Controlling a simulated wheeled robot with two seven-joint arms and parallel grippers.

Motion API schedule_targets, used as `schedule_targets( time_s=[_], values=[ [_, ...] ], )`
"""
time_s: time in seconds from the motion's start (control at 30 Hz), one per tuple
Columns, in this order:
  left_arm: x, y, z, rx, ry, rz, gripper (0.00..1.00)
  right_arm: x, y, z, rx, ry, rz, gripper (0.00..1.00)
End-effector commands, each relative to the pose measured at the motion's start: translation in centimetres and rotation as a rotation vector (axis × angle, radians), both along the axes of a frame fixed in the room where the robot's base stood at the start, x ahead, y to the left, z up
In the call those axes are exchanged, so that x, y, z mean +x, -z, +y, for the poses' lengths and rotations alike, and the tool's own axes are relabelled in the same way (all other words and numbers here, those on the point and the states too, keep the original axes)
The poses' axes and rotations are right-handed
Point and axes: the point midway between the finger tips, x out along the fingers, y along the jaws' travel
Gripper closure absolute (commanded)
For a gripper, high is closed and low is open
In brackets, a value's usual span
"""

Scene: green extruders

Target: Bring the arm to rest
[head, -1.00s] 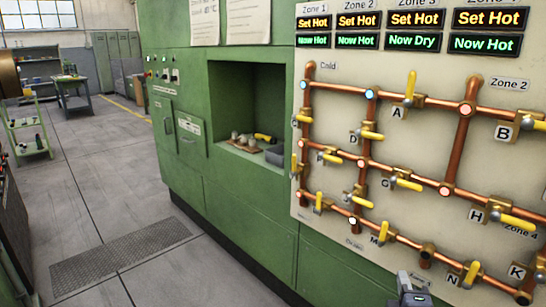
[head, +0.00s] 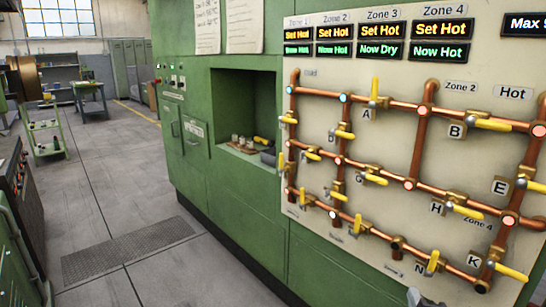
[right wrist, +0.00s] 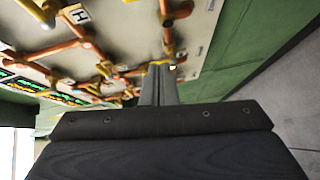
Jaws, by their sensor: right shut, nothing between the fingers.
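My right gripper (head: 420,298) shows only as a small grey tip at the bottom edge of the head view, below the valve panel (head: 350,247). In the right wrist view my right gripper (right wrist: 159,72) is shut, its grey fingers together and empty, pointing toward the panel's edge. In the head view it is below the copper pipes (head: 415,146) with their yellow-handled valves, and I see no contact with them. My left gripper is not in view.
The green machine (head: 232,215) fills the middle, with a recess (head: 247,92) holding small items. A green cart (head: 45,135) and a workbench (head: 88,100) stand at the left. The grey floor (head: 95,180) between is clear, with a dark grate (head: 128,247).

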Motion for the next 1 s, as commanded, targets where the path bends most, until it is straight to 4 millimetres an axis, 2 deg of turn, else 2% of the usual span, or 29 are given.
schedule_targets(
  time_s=[0.27,0.47,0.57,0.7,0.8,1.0],
  values=[
    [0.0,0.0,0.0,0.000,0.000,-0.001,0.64,-0.8,0.4,1.1,0.288,-0.042,0.062,1.00],
    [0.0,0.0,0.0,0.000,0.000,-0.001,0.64,-2.6,0.8,2.8,0.615,-0.065,0.163,1.00],
    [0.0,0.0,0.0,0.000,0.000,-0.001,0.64,-4.3,1.1,4.1,0.830,-0.054,0.249,1.00],
    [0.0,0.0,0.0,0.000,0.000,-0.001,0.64,-8.5,1.5,6.1,1.168,0.031,0.422,1.00],
    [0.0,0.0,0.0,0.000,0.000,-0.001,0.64,-11.4,1.9,7.1,1.340,0.130,0.532,1.00],
    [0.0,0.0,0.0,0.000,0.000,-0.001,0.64,-16.6,2.5,8.2,1.557,0.351,0.685,1.00]
  ],
)
